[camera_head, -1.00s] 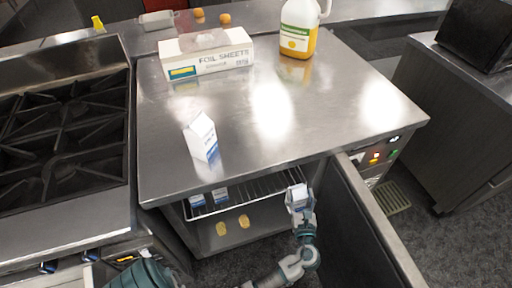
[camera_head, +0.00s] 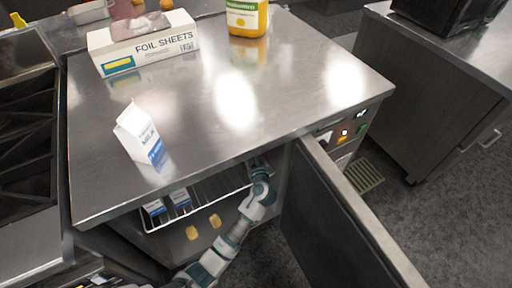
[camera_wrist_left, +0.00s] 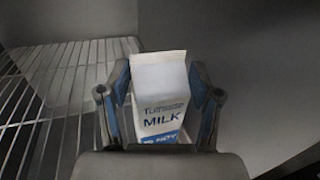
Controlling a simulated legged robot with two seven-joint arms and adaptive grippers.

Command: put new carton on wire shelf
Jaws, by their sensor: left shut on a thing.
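My left gripper (camera_head: 259,166) reaches in under the counter's front edge, at the right end of the wire shelf (camera_head: 222,182). In the left wrist view, this gripper (camera_wrist_left: 160,108) is shut on an upright white milk carton (camera_wrist_left: 160,85), with one finger on each side. The wire shelf (camera_wrist_left: 40,90) runs behind and to the left of that carton; I cannot tell whether the carton touches it. Two cartons, a left one (camera_head: 154,208) and a right one (camera_head: 181,197), stand on the shelf's left part. Another milk carton (camera_head: 139,134) stands on the countertop. My right gripper is not in view.
The steel countertop (camera_head: 190,120) overhangs the shelf. An open door (camera_head: 345,215) stands to the right of the opening. Two yellowish pieces (camera_head: 203,226) lie below the shelf. A foil box (camera_head: 143,43) and a juice jug (camera_head: 247,18) stand at the back.

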